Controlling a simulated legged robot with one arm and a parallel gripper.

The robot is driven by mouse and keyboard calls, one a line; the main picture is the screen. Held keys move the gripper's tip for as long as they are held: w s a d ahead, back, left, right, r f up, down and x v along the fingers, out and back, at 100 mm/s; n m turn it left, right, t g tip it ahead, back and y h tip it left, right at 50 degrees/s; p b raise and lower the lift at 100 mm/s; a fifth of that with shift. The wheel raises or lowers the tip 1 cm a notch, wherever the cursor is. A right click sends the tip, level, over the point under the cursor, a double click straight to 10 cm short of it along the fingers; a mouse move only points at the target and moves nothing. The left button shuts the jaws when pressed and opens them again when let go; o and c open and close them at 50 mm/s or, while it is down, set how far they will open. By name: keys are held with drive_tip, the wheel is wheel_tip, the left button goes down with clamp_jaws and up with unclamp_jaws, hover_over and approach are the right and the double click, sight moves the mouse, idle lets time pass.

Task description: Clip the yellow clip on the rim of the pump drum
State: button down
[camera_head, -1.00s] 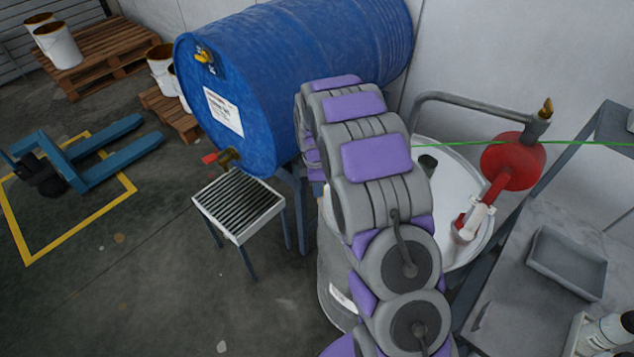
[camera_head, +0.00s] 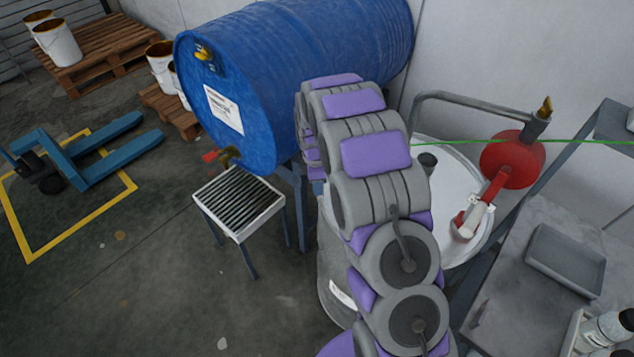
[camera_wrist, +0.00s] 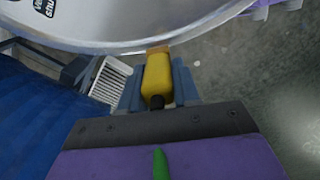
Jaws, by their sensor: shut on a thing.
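The pump drum (camera_head: 455,190) is a pale drum with a light lid, on the right in the head view, partly hidden by my arm. A red hand pump (camera_head: 513,160) stands on it. In the wrist view its pale top and curved rim (camera_wrist: 215,27) cross the upper part. My gripper (camera_wrist: 158,78) is shut on the yellow clip (camera_wrist: 157,80), held between two blue-grey fingers. The clip's tan front end meets the rim's edge in the picture; I cannot tell whether it touches or grips it. The gripper and clip are hidden in the head view.
A big blue drum (camera_head: 285,75) lies on a stand left of my arm, with a slatted drip stand (camera_head: 240,200) below its tap. A grey bench with a tray (camera_head: 566,262) is at the right. A green line crosses near the pump.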

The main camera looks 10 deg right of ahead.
drive_tip(key=shift+f, duration=1.4)
drive_tip(key=c, duration=0.7)
unclamp_jaws()
drive_tip(key=shift+c, duration=0.2)
drive_tip(key=shift+r, duration=0.1)
wheel_tip(320, 180, up, 17)
drive_tip(key=p, duration=0.2)
drive_tip(key=shift+a, duration=0.35)
drive_tip(key=shift+w+r, duration=0.1)
